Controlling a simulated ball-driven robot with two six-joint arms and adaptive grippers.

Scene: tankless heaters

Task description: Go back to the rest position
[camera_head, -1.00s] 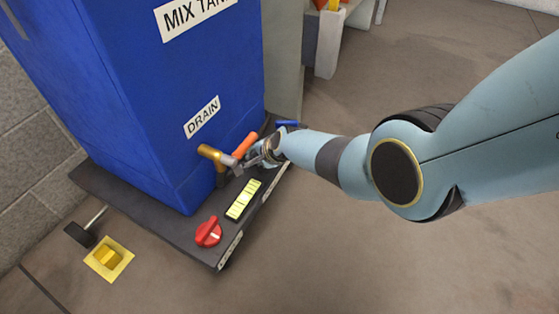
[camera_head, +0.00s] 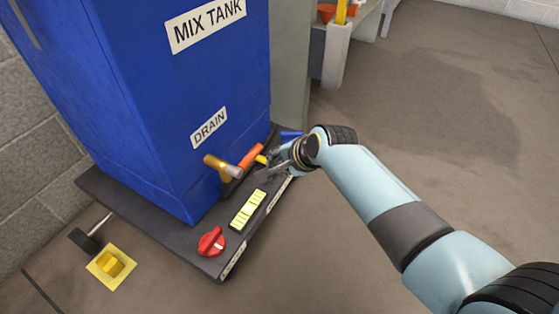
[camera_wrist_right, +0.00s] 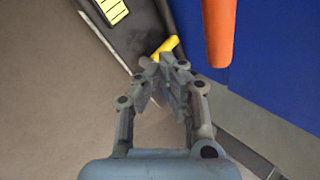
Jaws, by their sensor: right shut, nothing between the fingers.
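My right gripper (camera_head: 272,172) is beside the front right edge of the dark base under the blue mix tank (camera_head: 150,110). In the right wrist view its fingers (camera_wrist_right: 162,62) are together and hold nothing. Just beyond the fingertips is a small yellow part (camera_wrist_right: 166,46), and the orange handle (camera_wrist_right: 219,32) is close by to the right. In the head view the orange handle (camera_head: 251,155) and the brass drain valve (camera_head: 222,167) are left of the gripper. My right arm (camera_head: 400,225) reaches in from the lower right. My left gripper is not in view.
The base carries a red knob (camera_head: 211,241) and a yellow-green panel (camera_head: 248,209). A blue handle (camera_head: 290,136) is behind the gripper. A yellow floor fitting (camera_head: 110,264) lies at lower left. The floor on the right is open, with a grey bench leg (camera_head: 336,55) at the back.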

